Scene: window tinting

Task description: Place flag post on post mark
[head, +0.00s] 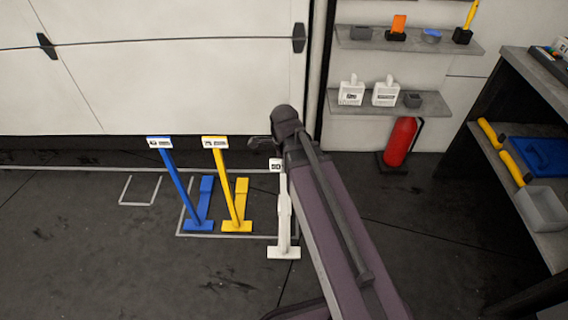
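Three flag posts stand on the dark floor: a blue one (175,186), a yellow one (227,184) and a white one (284,215). Each has a small label plate on top and a flat foot. A small white-outlined square (122,193), perhaps the post mark, lies empty on the floor left of the blue post. My gripper (258,143) is a small dark shape at the end of my arm, just above and left of the white post's label. My arm hides part of it. I cannot tell whether its fingers are open, or whether it touches the white post.
A larger white outline (180,226) surrounds the feet of the blue and yellow posts. A white garage door (190,75) stands behind. Wall shelves (440,103), a red fire extinguisher (401,143) and a workbench (545,85) are at the right. Floor at the front left is clear.

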